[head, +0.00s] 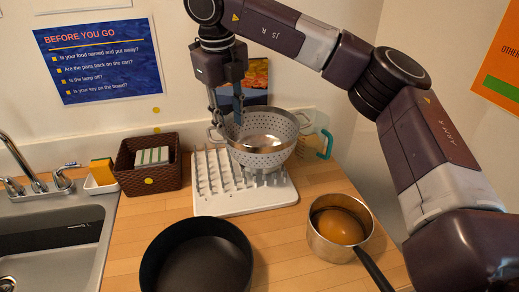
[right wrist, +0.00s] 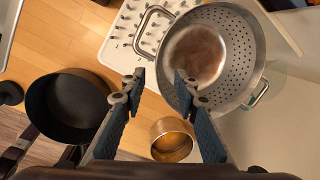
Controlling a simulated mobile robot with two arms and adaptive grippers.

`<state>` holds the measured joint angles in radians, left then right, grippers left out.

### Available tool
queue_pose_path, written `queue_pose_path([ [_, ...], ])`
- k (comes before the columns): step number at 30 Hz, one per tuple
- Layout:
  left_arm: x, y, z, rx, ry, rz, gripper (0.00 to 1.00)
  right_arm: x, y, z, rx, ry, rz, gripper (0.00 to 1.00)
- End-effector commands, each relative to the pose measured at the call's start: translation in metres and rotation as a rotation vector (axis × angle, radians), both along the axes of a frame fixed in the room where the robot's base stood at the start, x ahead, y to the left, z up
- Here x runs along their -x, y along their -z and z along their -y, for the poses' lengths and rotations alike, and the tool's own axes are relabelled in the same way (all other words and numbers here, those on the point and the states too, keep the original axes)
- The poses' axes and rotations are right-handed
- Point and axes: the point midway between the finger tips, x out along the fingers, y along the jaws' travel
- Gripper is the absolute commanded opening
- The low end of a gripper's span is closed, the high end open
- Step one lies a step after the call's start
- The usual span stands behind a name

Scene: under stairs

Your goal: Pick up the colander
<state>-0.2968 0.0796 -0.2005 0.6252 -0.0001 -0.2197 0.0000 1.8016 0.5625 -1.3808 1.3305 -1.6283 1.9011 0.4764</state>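The colander (head: 262,150) is a grey metal bowl with holes and loop handles. It stands upright on a white pegged drying rack (head: 245,203) on the wooden counter. My right gripper (head: 226,116) points down at the colander's left rim in the head view. In the right wrist view its two fingers (right wrist: 158,76) are open, with the near rim of the colander (right wrist: 238,55) between or just below the tips. I cannot tell whether they touch it. Nothing is held. My left gripper is not in view.
A black pan (head: 197,262) and a saucepan (head: 325,247) with orange-brown contents stand in front. A brown basket (head: 135,178) and the sink (head: 50,240) are at left. A clear jug with a green handle (head: 318,140) stands close behind the colander's right side, near the wall.

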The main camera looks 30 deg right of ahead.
Motion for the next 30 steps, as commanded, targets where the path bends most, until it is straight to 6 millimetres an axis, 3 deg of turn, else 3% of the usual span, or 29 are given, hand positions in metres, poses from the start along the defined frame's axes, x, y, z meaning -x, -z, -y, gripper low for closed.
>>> queue_pose_path([
  [18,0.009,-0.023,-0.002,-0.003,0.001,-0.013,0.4,-0.006,0.074,0.005,0.001,0.001,-0.003,0.28],
  [27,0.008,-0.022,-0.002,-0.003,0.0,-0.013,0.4,-0.007,0.08,0.006,0.0,0.001,-0.001,0.28],
  [30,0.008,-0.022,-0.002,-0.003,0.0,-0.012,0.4,-0.007,0.08,0.005,0.0,0.001,-0.001,0.17],
])
